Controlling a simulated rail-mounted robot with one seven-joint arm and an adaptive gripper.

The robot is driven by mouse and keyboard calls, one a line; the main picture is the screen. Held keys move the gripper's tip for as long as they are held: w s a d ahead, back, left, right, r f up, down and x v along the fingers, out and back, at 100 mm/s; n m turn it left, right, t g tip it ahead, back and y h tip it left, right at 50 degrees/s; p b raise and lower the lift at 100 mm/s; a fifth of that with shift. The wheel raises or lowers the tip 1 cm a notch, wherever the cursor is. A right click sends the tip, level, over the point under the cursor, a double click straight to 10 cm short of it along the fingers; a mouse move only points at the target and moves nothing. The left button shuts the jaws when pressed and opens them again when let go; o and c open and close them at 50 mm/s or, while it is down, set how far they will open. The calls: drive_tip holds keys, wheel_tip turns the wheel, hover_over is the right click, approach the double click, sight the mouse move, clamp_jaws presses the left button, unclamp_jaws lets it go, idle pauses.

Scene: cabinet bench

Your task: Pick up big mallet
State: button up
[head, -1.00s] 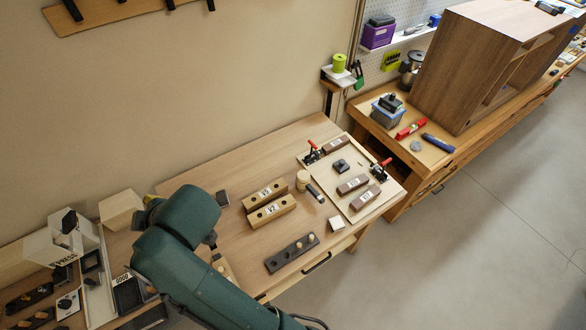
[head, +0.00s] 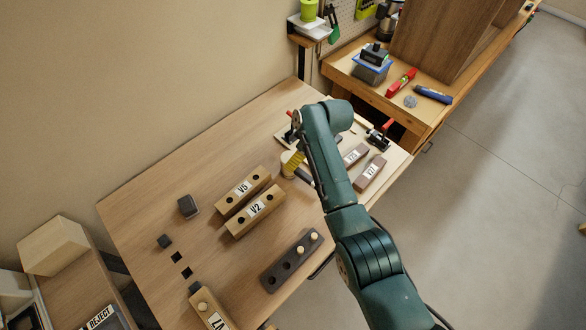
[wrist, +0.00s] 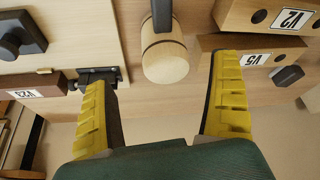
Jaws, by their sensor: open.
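The big mallet has a pale round wooden head (wrist: 165,62) and a dark handle (wrist: 162,14). In the wrist view it lies ahead of and between the fingers of my gripper (wrist: 161,75), touching neither. My gripper is open and empty, with yellow ribbed fingers.
Wooden blocks V5 (head: 243,190) and V2 (head: 255,211) lie left of the mallet. A dark block with pegs (head: 291,261) is nearer. A board with clamps and brown blocks (head: 370,172) lies right. The table's left part (head: 150,200) is mostly clear.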

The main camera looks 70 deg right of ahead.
drive_tip(key=x, duration=0.3)
drive_tip(key=shift+w+f+b, duration=0.1)
drive_tip(key=shift+b, duration=0.2)
drive_tip(key=x, duration=0.2)
drive_tip(key=b+x, duration=0.1)
drive_tip(key=x, duration=0.2)
drive_tip(key=shift+w+a+f+b, duration=0.2)
drive_tip(key=shift+w+b, duration=0.1)
drive_tip(key=shift+w, duration=0.1)
drive_tip(key=shift+c, duration=0.5)
drive_tip(key=shift+r, duration=0.1)
drive_tip(key=c, duration=1.3)
drive_tip(key=shift+o, duration=0.2)
wheel_tip(320, 180, up, 10)
drive_tip(key=shift+p, duration=0.95)
